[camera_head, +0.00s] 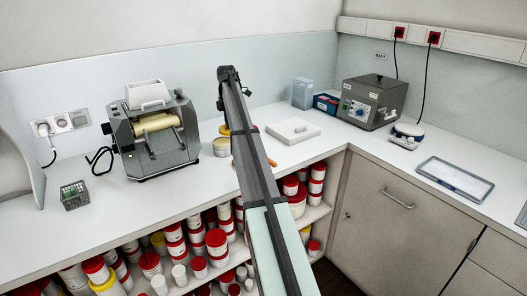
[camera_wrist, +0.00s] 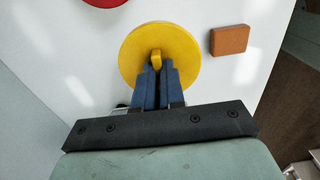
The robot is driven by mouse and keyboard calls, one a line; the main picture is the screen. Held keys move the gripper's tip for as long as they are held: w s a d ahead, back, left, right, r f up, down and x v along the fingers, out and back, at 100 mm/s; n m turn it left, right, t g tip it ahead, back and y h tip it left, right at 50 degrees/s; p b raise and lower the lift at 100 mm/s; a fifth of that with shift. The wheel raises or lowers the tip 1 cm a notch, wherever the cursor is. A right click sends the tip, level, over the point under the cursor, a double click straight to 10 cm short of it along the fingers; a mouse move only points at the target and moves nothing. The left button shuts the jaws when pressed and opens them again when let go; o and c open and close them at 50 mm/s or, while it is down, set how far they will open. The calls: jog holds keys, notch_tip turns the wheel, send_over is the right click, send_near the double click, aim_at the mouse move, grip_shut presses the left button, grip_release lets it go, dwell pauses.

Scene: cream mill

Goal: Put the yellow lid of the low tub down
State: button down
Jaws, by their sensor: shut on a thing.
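The round yellow lid (camera_wrist: 133,60) lies under my gripper in the wrist view, with a small raised knob at its middle. My gripper (camera_wrist: 157,68) has its blue fingers shut on this knob. In the head view my arm hides the gripper and most of the lid; a yellow edge (camera_head: 224,129) shows left of the arm. A low pale tub (camera_head: 221,148) stands on the counter just beside the arm, partly hidden by it. I cannot tell whether the lid touches the counter or hangs above it.
An orange-brown block (camera_wrist: 229,40) lies right of the lid on the white counter (camera_wrist: 60,60). A roller mill (camera_head: 155,135) stands left, a white slab (camera_head: 293,131) and a grey bath (camera_head: 372,101) right. Red-lidded jars (camera_head: 216,240) fill shelves below. Counter between mill and front edge is clear.

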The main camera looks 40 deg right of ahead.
jog(key=s+d+m, duration=0.2)
jog(key=s+d, duration=1.4)
jog(key=d, duration=0.3)
jog(key=shift+a+f+n, duration=0.15)
jog(key=shift+f+n, duration=0.4)
jog(key=shift+f, duration=1.9)
jog(key=shift+a+f+n, duration=0.1)
jog(key=shift+f+n, duration=0.45)
jog(key=shift+f, duration=1.9)
jog(key=shift+f, duration=0.15)
jog(key=c, duration=1.2)
grip_release()
